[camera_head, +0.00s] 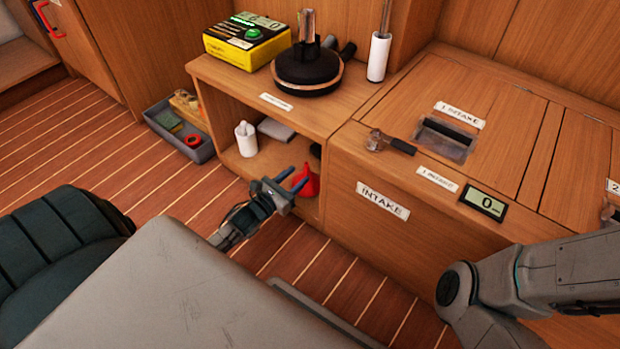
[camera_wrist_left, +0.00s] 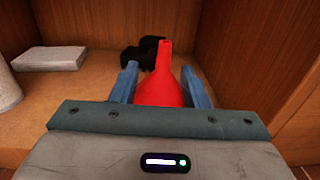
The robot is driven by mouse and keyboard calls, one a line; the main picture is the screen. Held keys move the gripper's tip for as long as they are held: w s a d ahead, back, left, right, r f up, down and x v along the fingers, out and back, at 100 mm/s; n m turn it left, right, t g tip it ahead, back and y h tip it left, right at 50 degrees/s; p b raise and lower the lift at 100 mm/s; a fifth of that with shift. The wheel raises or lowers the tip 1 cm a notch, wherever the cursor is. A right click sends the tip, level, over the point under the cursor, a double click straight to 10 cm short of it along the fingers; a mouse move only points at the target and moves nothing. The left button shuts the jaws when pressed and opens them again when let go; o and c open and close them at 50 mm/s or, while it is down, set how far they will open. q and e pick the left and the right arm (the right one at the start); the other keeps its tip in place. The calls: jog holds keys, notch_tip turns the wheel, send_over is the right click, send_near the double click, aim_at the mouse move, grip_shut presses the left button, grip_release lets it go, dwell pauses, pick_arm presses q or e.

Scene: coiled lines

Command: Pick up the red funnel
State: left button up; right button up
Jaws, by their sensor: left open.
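The red funnel (camera_head: 308,183) stands on the low shelf inside the open cabinet, near its right wall. In the left wrist view the funnel (camera_wrist_left: 161,85) has its narrow spout pointing up and away, and its lower part is hidden behind the gripper body. My left gripper (camera_head: 286,180) is open at the cabinet's front. In the wrist view its two blue fingers (camera_wrist_left: 158,88) lie one on each side of the funnel, with a small gap visible on the left. My right gripper is not in view; only part of my right arm shows at the lower right.
The shelf also holds a white bottle (camera_head: 246,139), a grey block (camera_head: 276,129) and a dark object (camera_wrist_left: 139,56) behind the funnel. The cabinet's right wall (camera_wrist_left: 280,60) is close to the gripper. A grey bin (camera_head: 204,152) stands on the floor at left.

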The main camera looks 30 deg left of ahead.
aim_at(305, 171)
pick_arm(q)
jog(key=shift+w+d+b, duration=0.15)
jog(key=shift+w+b, duration=0.2)
jog(key=shift+w, duration=0.6)
jog(key=shift+w+d+b, duration=0.15)
jog(key=shift+w+d, duration=0.1)
jog(key=shift+w, duration=0.95)
jog(key=shift+w+d+b, duration=0.15)
jog(key=shift+w+d, duration=0.1)
jog(key=shift+w, duration=0.9)
grip_shut()
